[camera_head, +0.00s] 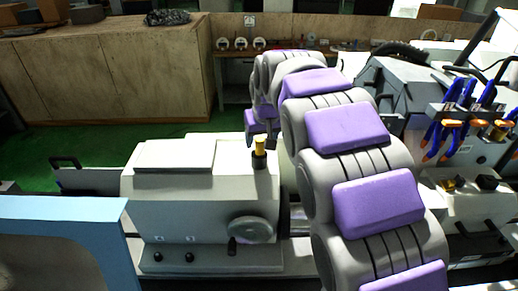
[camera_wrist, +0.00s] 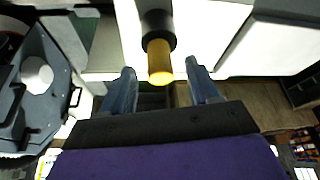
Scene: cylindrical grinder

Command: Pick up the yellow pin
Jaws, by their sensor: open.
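The yellow pin (camera_head: 260,146) stands upright in a black holder (camera_head: 259,161) on top of the light grey machine housing, just left of my arm in the head view. In the wrist view the yellow pin (camera_wrist: 159,62) points toward the camera out of the black holder (camera_wrist: 157,30). My gripper (camera_wrist: 160,78) is open, with one blue-grey finger on each side of the pin's end in that view. I cannot tell whether the pin is between the fingers in depth; no contact shows. In the head view my arm hides most of the gripper.
The grey machine housing (camera_head: 200,205) has a flat raised plate (camera_head: 175,156) left of the pin and a round handwheel (camera_head: 250,229) in front. Pliers with blue and orange handles (camera_head: 450,125) hang at the right. A wooden cabinet (camera_head: 120,75) and workbench stand behind.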

